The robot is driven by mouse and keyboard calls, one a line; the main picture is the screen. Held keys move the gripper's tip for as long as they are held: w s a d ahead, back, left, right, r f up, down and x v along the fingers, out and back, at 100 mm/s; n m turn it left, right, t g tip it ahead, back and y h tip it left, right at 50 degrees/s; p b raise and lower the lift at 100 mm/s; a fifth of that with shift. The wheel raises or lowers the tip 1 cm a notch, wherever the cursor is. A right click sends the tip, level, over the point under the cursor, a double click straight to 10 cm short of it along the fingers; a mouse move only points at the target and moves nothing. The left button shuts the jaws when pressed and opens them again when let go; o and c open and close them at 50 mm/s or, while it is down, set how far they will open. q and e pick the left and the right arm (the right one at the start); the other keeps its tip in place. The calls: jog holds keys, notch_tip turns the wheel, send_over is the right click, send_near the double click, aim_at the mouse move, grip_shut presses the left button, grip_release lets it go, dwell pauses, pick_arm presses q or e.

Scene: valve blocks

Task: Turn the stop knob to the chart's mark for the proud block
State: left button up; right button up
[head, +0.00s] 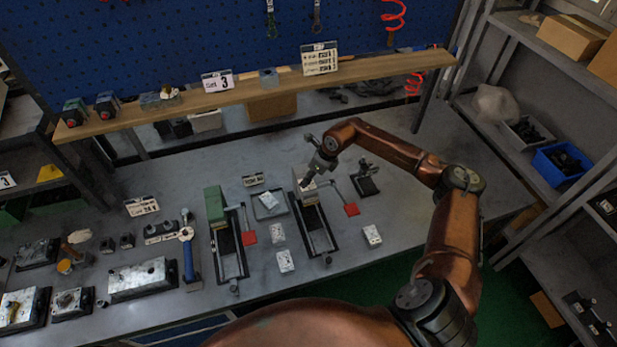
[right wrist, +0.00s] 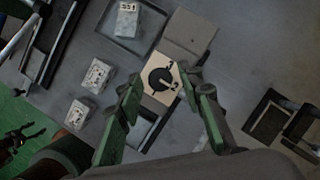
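The stop knob (right wrist: 160,79) is a round black knob on a pale plate with dark marks, in the right wrist view. Its bar seems to point down and right, toward one mark; the exact setting is too small to read. The block bearing it (head: 306,187) sits in a vise. My right gripper (right wrist: 164,84) is open, with green-padded fingers on either side of the knob; contact is not clear. A white card with several text lines (head: 320,58), possibly the chart, stands on the shelf. A dark claw shape at the lower left of the wrist view may be my left gripper (right wrist: 22,138).
A second vise with a green block (head: 214,205) stands to the left. A shallow tray (head: 281,212) and several pale blocks (head: 285,261) lie between and around the vises. The wooden shelf (head: 250,90) runs behind.

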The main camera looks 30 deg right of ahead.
grip_shut()
